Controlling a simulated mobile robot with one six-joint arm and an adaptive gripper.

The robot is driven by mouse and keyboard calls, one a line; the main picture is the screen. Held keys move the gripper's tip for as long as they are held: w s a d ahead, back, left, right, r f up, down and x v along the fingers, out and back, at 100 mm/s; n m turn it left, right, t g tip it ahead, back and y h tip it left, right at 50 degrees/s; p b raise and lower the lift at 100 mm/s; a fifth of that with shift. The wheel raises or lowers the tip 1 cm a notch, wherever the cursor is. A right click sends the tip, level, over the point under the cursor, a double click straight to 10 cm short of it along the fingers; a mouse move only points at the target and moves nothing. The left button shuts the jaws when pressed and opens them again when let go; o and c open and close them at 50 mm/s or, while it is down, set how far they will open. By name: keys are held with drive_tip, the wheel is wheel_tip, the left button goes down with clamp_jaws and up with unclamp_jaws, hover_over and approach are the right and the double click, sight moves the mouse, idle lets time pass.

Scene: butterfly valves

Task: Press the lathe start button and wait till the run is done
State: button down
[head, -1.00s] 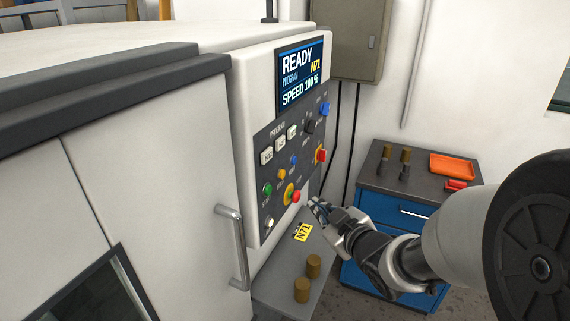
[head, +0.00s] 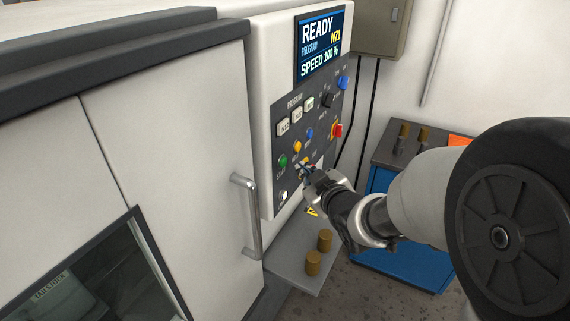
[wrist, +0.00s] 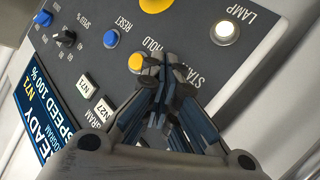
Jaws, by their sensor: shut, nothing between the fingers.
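The lathe's control panel (head: 300,140) carries the green start button (head: 283,161), which shows uncovered in the head view. In the wrist view the START label is partly covered by my fingers, and the green button is hidden. My gripper (head: 306,172) is shut and empty, in front of the lower panel, to the right of the green button. In the wrist view its fingertips (wrist: 160,72) lie beside the yellow hold button (wrist: 135,63). I cannot tell whether they touch the panel. The screen (head: 322,46) reads READY, program N71, speed 100 %.
The door handle (head: 247,215) juts out at left. A shelf (head: 285,262) with brown cylinders is below.

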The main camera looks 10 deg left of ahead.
drive_tip(key=shift+w+a, duration=0.2)
drive_tip(key=shift+a, duration=0.55)
idle(0.9)
drive_tip(key=shift+w+a+b, duration=0.15)
drive_tip(key=shift+a+b, duration=0.25)
drive_tip(key=shift+b, duration=0.2)
drive_tip(key=shift+w+a+b, duration=0.15)
drive_tip(key=shift+a+b, duration=0.15)
drive_tip(key=shift+a, duration=0.15)
idle(0.4)
drive_tip(key=shift+d, duration=0.1)
drive_tip(key=shift+s+d, duration=0.3)
drive_tip(key=shift+d, duration=0.45)
drive_tip(key=shift+s+d, duration=0.3)
drive_tip(key=shift+d, duration=0.5)
drive_tip(key=shift+s+d, duration=0.25)
drive_tip(key=shift+d, duration=0.5)
drive_tip(key=shift+s+d, duration=0.3)
drive_tip(key=shift+d, duration=0.5)
